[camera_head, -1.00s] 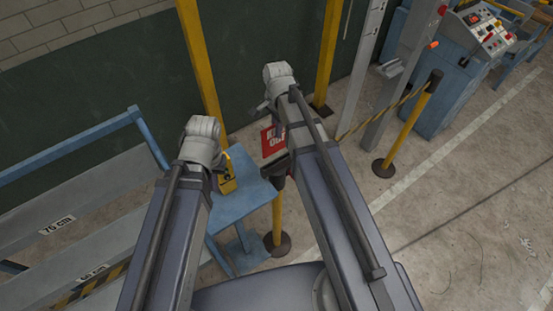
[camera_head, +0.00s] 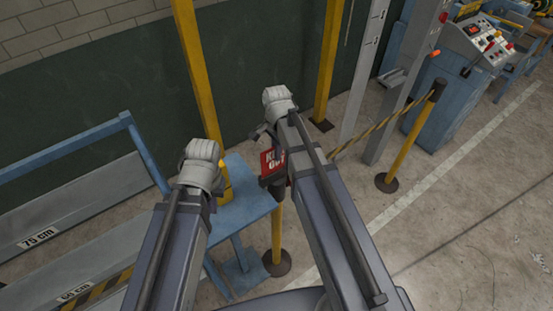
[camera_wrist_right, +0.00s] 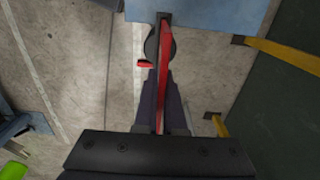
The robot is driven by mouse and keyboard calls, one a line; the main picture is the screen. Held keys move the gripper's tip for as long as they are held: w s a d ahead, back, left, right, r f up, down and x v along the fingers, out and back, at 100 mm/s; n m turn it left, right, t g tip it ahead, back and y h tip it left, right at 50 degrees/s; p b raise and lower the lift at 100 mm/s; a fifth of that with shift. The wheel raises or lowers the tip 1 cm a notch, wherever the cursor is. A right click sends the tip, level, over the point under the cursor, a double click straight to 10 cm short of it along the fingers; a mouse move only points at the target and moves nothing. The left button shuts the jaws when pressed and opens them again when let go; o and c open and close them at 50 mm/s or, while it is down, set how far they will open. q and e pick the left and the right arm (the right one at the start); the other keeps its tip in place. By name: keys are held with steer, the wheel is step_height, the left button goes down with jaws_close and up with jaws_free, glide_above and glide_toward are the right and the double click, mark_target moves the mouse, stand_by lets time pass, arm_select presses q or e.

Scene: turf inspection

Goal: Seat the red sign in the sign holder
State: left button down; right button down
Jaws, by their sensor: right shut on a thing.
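The red sign (camera_head: 268,164) with white lettering, partly reading "OUT", shows in the head view beside my right forearm, which covers part of it. In the right wrist view the sign (camera_wrist_right: 165,70) is seen edge-on as a thin red strip between the fingers. My right gripper (camera_wrist_right: 163,118) is shut on it. A short yellow post (camera_head: 277,225) with a dark top and round base stands below the sign; I cannot tell whether its top is the sign holder or whether the sign touches it. My left gripper (camera_head: 203,170) is by the blue table; its fingers are hidden.
Yellow uprights (camera_head: 330,60) stand by the dark green wall. A striped belt runs to another yellow post (camera_head: 405,140). Open floor lies to the right.

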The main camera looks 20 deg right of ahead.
arm_select(q)
steer(key=shift+f, duration=0.6)
arm_select(e)
steer(key=shift+f, duration=0.65)
steer(key=shift+f+b, duration=0.2)
steer(key=shift+b, duration=0.2)
steer(key=c, duration=1)
jaws_free()
arm_select(q)
steer(key=shift+f, duration=0.2)
steer(key=shift+r, duration=0.2)
arm_select(e)
steer(key=shift+r, duration=0.2)
